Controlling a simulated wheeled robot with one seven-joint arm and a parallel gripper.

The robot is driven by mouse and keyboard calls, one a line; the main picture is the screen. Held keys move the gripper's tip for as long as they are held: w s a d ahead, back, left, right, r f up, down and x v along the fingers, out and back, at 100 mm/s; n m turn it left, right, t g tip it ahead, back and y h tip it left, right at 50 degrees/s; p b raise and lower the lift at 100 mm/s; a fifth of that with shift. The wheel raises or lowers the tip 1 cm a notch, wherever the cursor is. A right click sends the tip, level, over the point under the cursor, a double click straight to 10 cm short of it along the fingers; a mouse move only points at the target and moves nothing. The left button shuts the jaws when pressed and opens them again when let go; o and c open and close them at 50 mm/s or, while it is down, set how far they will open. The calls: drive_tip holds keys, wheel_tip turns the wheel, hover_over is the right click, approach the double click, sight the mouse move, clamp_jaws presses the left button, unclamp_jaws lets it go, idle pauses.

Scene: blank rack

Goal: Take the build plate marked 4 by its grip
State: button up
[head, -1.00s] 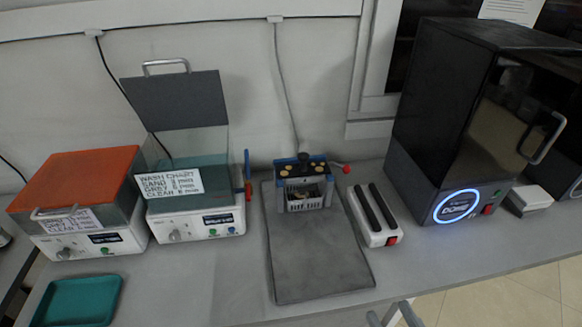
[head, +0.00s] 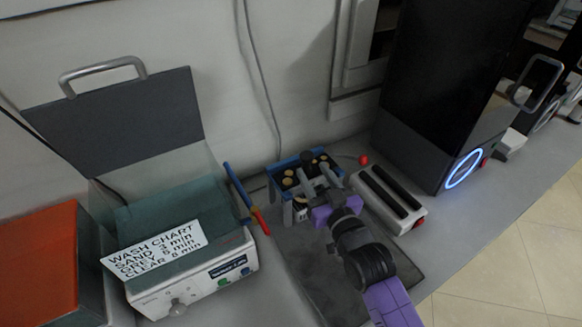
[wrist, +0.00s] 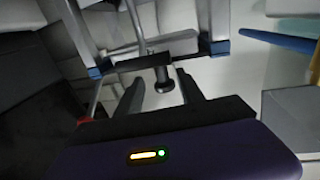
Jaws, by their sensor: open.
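A blue-framed rack (head: 284,167) with several gold round discs on top stands at the back of the grey mat. A black knob-like grip (head: 307,157) rises from it. In the wrist view this grip (wrist: 163,82) is close, between the two dark fingers. My gripper (head: 315,172) reaches over the rack from the front, with its fingers apart and empty. In the wrist view, my gripper (wrist: 161,84) has space on both sides of the grip. No mark 4 can be read, and my arm hides part of the rack.
A white box with two black bars (head: 390,198) stands close on the right, before a black printer (head: 440,100). A red ball (head: 363,160) is behind.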

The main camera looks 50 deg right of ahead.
sight(301, 156)
drive_tip(key=shift+p+x, duration=0.8)
drive_tip(key=shift+x, duration=3.05)
drive_tip(key=shift+a+f, duration=0.1)
drive_tip(key=shift+f, duration=0.05)
drive_tip(key=shift+c, duration=0.5)
clamp_jaws()
